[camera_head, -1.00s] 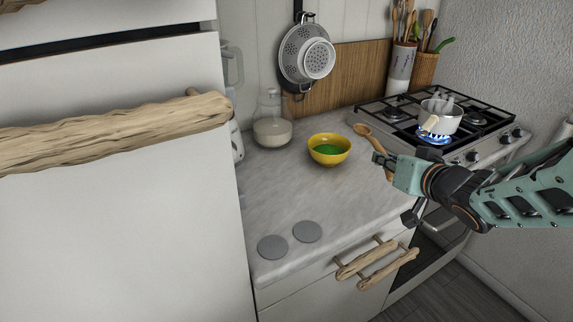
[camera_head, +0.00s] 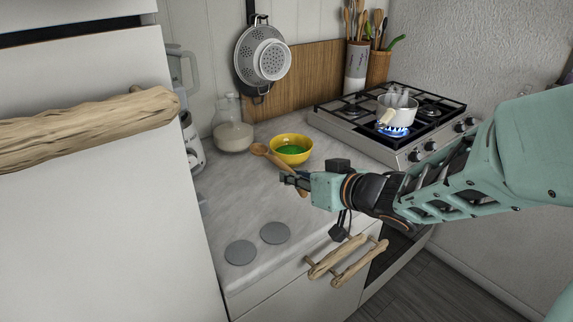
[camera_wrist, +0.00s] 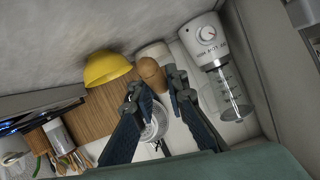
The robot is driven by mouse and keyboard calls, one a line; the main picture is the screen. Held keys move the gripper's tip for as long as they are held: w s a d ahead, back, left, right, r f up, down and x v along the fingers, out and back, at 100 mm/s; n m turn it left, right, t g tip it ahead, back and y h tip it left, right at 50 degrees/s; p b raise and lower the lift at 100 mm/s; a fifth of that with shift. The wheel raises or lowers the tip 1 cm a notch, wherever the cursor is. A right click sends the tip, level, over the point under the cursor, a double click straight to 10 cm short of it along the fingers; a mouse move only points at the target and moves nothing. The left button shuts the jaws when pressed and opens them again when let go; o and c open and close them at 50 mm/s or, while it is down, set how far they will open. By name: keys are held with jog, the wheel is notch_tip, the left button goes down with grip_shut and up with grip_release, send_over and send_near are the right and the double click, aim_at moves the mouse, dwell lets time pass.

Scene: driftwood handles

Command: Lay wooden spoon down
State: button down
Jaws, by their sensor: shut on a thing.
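The wooden spoon (camera_head: 262,151) is held in my gripper (camera_head: 291,181) over the counter, left of the yellow bowl. Its round head points up and to the left, and its handle end hangs below the fingers. In the wrist view the spoon's head (camera_wrist: 152,72) shows between the two dark fingers of my gripper (camera_wrist: 158,90), which are shut on it. I cannot tell how high the spoon is above the counter. The grey countertop (camera_head: 235,195) under it is mostly bare.
A yellow bowl (camera_head: 291,143) with green contents stands close behind the spoon. A glass jar (camera_head: 232,130) stands at the back left. Two grey discs (camera_head: 240,252) lie at the front. A saucepan (camera_head: 397,108) sits over a lit burner on the stove (camera_head: 330,122).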

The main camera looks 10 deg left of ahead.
aim_at(262, 210)
jog(key=a+f+b, duration=0.1)
jog(key=a+f, duration=0.1)
jog(key=w+a+f+b, duration=0.1)
jog(key=a+f+b, duration=0.1)
jog(key=a, duration=0.1)
jog(key=w+a+f+b, duration=0.1)
jog(key=a+f, duration=0.1)
jog(key=shift+a+f+b, duration=0.15)
jog(key=shift+f+b, duration=0.1)
jog(key=shift+b, duration=0.15)
jog(key=shift+w+a+f, duration=0.1)
jog(key=shift+a+f, duration=0.15)
jog(key=shift+a, duration=0.1)
jog(key=f+b, duration=0.1)
jog(key=f, duration=0.2)
jog(key=shift+w+a+f+b, duration=0.1)
jog(key=shift+a+b, duration=0.25)
jog(key=shift+b, duration=0.05)
jog(key=shift+f, duration=0.1)
jog(key=shift+f, duration=0.3)
jog(key=c, duration=1.9)
grip_release()
jog(key=shift+r, duration=0.1)
jog(key=shift+c, duration=0.2)
jog(key=shift+b, duration=0.3)
